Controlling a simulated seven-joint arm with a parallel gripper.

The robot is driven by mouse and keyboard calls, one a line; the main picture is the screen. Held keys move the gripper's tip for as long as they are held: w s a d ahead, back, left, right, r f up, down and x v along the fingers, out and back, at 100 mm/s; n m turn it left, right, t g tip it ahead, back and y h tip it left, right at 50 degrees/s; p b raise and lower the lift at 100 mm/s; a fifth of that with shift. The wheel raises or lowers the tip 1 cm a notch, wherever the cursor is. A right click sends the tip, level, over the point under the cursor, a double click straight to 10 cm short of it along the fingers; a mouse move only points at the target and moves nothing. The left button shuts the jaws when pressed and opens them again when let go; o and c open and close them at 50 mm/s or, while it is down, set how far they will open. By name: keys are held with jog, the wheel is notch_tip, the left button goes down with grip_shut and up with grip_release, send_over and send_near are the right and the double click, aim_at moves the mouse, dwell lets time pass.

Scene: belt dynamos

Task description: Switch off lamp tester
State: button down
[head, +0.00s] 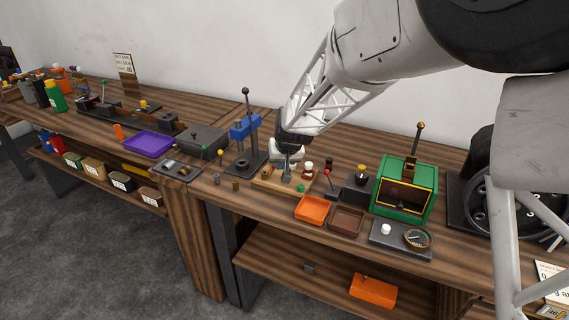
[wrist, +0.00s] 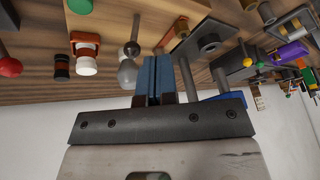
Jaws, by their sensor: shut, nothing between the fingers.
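The lamp tester appears to be the light wooden board (head: 262,184) on the bench, partly hidden behind my gripper in the head view. In the wrist view, a grey, unlit-looking bulb shape (wrist: 127,72) and a thin metal lever with a ball-like collar (wrist: 133,42) stand close by the fingertips. A brown holder with a white end (wrist: 85,62) and a green knob (wrist: 80,6) are farther left. My gripper (head: 287,176) points down over the board, its blue-grey fingertips (wrist: 153,72) together and empty. I cannot tell whether the fingertips touch the lever or bulb.
A blue-headed press (head: 244,128) stands close left of my gripper. A red-knobbed lever (head: 327,173), a green box (head: 405,184) and orange (head: 312,210) and brown (head: 346,220) trays lie to the right. A purple tray (head: 149,144) is farther left. Free room is tight around the board.

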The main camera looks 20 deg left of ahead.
jog(key=s+a+v, duration=0.1)
jog(key=v, duration=1)
jog(key=shift+s, duration=0.25)
